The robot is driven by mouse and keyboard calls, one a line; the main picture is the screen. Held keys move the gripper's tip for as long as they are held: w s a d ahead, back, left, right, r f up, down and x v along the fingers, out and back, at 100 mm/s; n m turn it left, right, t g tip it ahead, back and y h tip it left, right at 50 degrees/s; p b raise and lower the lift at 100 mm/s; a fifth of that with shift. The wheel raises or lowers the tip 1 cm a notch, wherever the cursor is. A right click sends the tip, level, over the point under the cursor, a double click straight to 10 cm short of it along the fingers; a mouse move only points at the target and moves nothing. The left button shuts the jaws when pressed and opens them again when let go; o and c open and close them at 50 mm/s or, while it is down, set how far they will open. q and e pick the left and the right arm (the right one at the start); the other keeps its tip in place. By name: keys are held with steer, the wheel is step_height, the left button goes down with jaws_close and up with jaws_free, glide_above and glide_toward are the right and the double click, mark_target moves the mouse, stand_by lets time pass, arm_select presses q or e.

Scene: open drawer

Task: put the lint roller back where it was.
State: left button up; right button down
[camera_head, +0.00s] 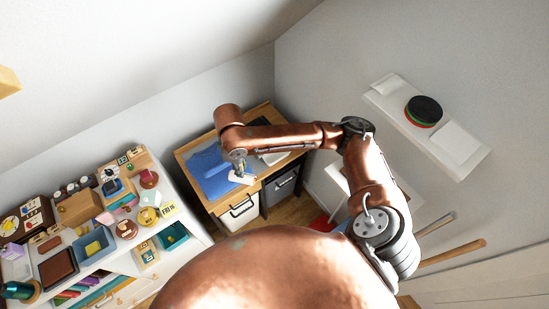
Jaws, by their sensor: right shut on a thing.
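My right arm comes in from the right and bends over the wooden desk at the back. My right gripper (240,167) points down above the front edge of the desk and is shut on a small white thing, which looks like the lint roller (242,178). It is small in the picture, and the gripper partly hides it. I cannot tell whether it touches the blue surface beneath. My left gripper is not in view.
Crowded shelves with trays (93,246) stand at left. A wall shelf (462,150) is at right.

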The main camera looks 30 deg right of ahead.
steer(key=w+d+f+n+b, duration=0.25)
steer(key=d+f+n, duration=0.6)
steer(key=d, duration=0.45)
arm_select(q)
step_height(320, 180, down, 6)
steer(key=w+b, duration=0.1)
steer(key=b, duration=0.2)
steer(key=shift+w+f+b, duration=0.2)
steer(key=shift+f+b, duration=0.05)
steer(key=shift+b, duration=0.1)
arm_select(e)
steer(key=shift+n, duration=0.65)
steer(key=shift+w+d+f, duration=1.6)
steer(key=shift+w+f, duration=0.2)
steer(key=shift+f, duration=0.25)
steer(key=shift+w+d+f, duration=1.6)
steer(key=shift+w+f, duration=0.2)
steer(key=shift+f, duration=0.3)
steer(key=shift+w+d+f, duration=1.6)
steer(key=shift+w+f, duration=0.2)
steer(key=shift+f, duration=0.25)
